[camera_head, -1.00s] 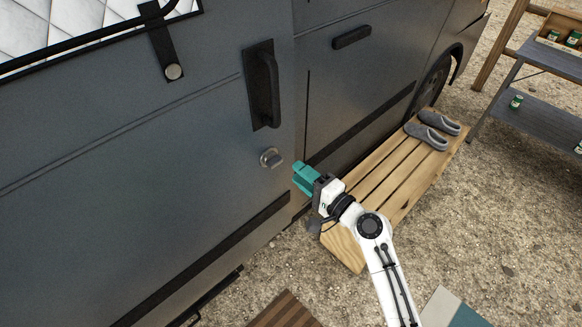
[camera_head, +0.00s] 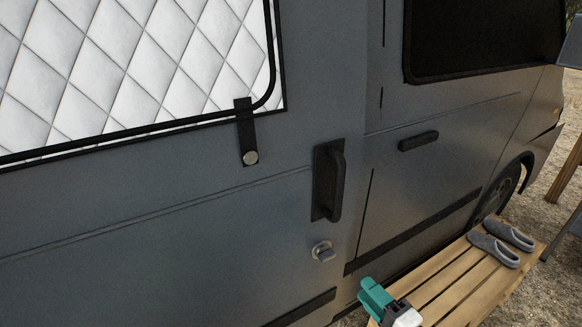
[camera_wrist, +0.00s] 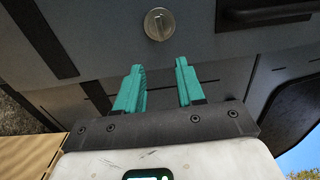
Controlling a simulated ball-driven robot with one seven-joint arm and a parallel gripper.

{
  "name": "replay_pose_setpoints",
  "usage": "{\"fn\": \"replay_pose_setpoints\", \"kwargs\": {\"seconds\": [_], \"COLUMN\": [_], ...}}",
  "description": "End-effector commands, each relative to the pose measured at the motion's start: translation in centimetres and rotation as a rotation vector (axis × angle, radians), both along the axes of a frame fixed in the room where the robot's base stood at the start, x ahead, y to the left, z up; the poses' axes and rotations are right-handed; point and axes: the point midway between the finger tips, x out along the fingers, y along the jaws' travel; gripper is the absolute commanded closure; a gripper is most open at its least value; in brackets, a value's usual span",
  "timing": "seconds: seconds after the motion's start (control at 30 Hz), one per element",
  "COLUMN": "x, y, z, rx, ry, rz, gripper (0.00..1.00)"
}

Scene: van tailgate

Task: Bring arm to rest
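My gripper (camera_head: 376,296) shows teal fingers at the bottom of the head view, low in front of the grey van side (camera_head: 180,235). In the wrist view my gripper (camera_wrist: 158,88) has its two teal fingers apart with nothing between them. A round metal knob (camera_wrist: 160,24) is beyond the fingertips in the wrist view, apart from them. In the head view the same knob (camera_head: 323,251) is up and left of the fingers, below a black door handle (camera_head: 328,181). Most of my arm is out of the head view.
A slatted wooden bench (camera_head: 474,281) stands along the van at the lower right, close to my gripper. A pair of grey slippers (camera_head: 494,250) lies on it. A wheel (camera_head: 497,192) is behind the bench. A quilted white panel (camera_head: 110,65) covers the window at the upper left.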

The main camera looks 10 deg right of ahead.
Motion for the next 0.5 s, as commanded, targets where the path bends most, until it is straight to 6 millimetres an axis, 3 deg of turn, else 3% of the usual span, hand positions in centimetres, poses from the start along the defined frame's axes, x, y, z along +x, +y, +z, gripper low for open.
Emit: {"fn": "replay_pose_setpoints", "kwargs": {"seconds": [0.13, 0.23, 0.37, 0.5], "x": [-1.5, -4.3, -9.9, -17.0], "y": [1.6, 3.3, 4.1, 2.4], "z": [-1.6, -4.4, -8.7, -11.7], "rx": [-0.143, -0.366, -0.711, -1.030], "ry": [0.054, 0.148, 0.322, 0.541], "rz": [0.077, 0.198, 0.397, 0.605], "gripper": [0.62, 0.62, 0.62, 0.62]}}
